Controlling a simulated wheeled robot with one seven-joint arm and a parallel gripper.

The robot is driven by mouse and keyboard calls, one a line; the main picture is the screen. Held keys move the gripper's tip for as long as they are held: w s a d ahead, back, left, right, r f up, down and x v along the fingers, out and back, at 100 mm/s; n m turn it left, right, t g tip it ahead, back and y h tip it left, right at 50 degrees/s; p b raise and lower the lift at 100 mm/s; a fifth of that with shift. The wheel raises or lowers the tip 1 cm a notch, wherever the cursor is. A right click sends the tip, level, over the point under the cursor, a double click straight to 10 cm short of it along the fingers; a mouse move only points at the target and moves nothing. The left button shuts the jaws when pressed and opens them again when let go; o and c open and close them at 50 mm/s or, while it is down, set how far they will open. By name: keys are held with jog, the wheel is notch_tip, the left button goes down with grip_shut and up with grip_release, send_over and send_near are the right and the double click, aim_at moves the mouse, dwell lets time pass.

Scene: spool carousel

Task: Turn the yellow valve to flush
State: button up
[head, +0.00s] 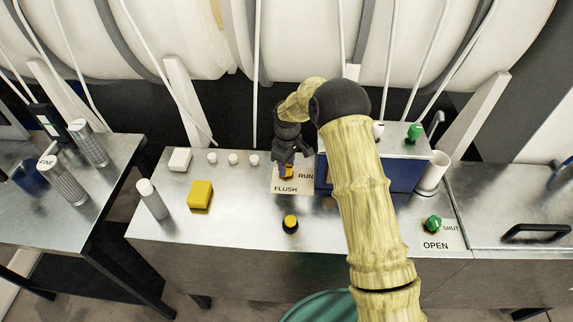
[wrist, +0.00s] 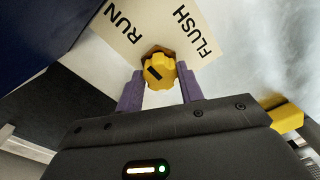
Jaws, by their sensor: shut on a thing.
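The yellow valve (wrist: 159,69) is a ribbed knob on a pale label plate (wrist: 133,48), with RUN at upper left and FLUSH at upper right in the wrist view. A dark bar on its face slants, its upper-left end towards the RUN side. My gripper (wrist: 160,88) has its purple fingers on either side of the knob, shut on it. In the head view my gripper (head: 287,168) points down over the plate (head: 283,188), and only a little yellow of the valve shows between the fingers.
A blue box (head: 402,177) stands right of the plate, close to my gripper. A yellow block (head: 200,194), a yellow-and-black knob (head: 290,224), a grey bottle (head: 152,199) and a green valve (head: 432,223) are on the metal bench. White spools hang behind.

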jog(key=shift+m, duration=0.4)
jog(key=m, duration=0.3)
jog(key=shift+b, duration=0.35)
jog(key=m, duration=0.4)
jog(key=shift+m, duration=0.4)
jog(key=m, duration=0.4)
jog(key=shift+r+m+t, duration=0.1)
jog(key=shift+m+t, duration=0.2)
jog(key=m, duration=0.4)
jog(key=shift+m, duration=0.4)
jog(key=o, duration=1)
